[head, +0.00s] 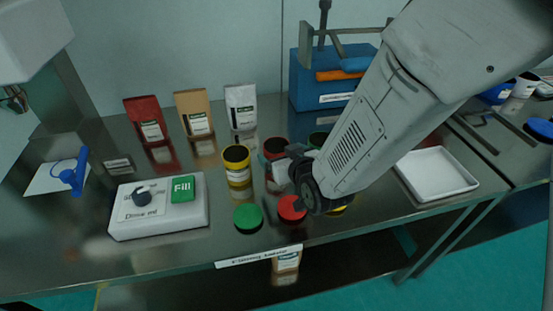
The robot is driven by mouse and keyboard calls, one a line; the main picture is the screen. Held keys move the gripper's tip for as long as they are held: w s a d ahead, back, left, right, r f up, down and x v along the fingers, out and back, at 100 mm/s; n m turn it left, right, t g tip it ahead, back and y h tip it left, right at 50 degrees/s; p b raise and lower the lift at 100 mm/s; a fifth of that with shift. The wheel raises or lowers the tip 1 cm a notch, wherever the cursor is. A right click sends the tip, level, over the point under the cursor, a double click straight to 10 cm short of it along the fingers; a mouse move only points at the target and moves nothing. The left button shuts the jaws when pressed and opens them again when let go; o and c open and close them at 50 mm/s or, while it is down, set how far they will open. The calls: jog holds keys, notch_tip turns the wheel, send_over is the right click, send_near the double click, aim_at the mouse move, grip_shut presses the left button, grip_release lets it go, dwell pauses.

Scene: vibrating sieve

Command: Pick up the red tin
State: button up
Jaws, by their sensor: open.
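The red tin (272,148) stands upright on the steel bench, in the middle of the head view. Its red rim shows, and its right side and lower part are partly hidden by my gripper. My gripper (285,168) reaches in from the right with its fingers open, right at the tin. I cannot tell whether the fingers touch the tin or are around it. A red lid (290,209) lies flat on the bench in front of the gripper.
A green lid (248,218) lies in front. A white control box (155,217) is at left, a white tray (437,173) at right. Three bags stand behind.

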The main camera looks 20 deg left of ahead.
aim_at(272, 144)
jog(key=x, duration=0.5)
jog(key=shift+r, duration=0.15)
jog(key=shift+d, duration=0.1)
jog(key=c, duration=1.1)
jog(key=shift+r, duration=0.1)
